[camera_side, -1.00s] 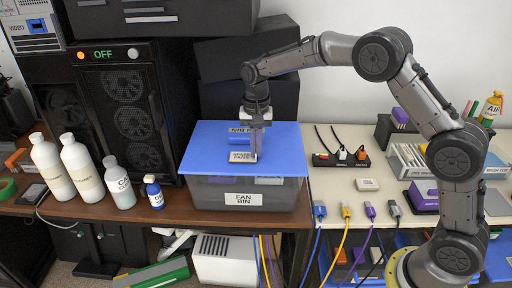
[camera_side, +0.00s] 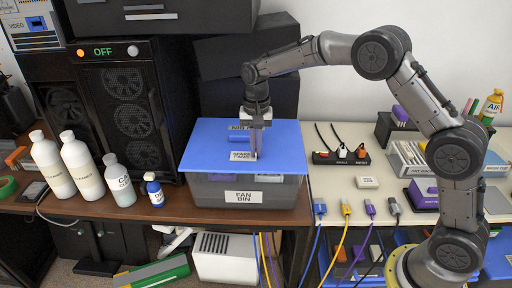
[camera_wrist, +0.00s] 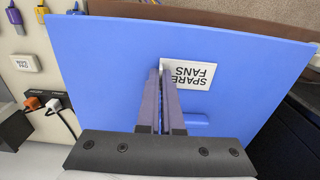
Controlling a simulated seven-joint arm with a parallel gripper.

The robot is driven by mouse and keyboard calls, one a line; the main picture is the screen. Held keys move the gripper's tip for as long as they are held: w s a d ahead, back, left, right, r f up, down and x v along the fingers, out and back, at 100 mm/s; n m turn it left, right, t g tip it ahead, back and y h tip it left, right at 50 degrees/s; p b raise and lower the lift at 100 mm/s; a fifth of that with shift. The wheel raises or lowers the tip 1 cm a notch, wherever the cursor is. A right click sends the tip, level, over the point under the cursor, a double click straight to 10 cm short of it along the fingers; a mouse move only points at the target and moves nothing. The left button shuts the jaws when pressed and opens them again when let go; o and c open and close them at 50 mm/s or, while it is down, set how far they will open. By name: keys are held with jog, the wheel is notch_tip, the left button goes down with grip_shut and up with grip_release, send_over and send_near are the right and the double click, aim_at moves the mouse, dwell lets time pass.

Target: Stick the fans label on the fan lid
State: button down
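The fans label (camera_side: 241,156) is a small white card reading "SPARE FANS". It lies flat, or nearly so, on the blue fan lid (camera_side: 205,157), close to the front middle. In the wrist view the label (camera_wrist: 192,75) appears upside down on the lid (camera_wrist: 100,60). My gripper (camera_side: 255,156) points straight down at the label's right end. In the wrist view my gripper's fingers (camera_wrist: 160,70) are nearly together, with the label's edge at their tips. Whether the label touches the lid all over cannot be told.
The lid covers the clear fan bin (camera_side: 215,192), and a blue handle (camera_side: 238,137) rises behind the label. Several bottles (camera_side: 83,165) stand to the left. A black PC tower (camera_side: 125,110) is behind. A power strip (camera_side: 340,157) and cables lie to the right.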

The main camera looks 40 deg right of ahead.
jog(key=c, duration=1.5)
grip_release()
jog(key=shift+s+f, duration=0.1)
jog(key=shift+f, duration=0.1)
jog(key=o, duration=0.5)
notch_tip(320, 180, up, 14)
jog(key=shift+r, duration=0.1)
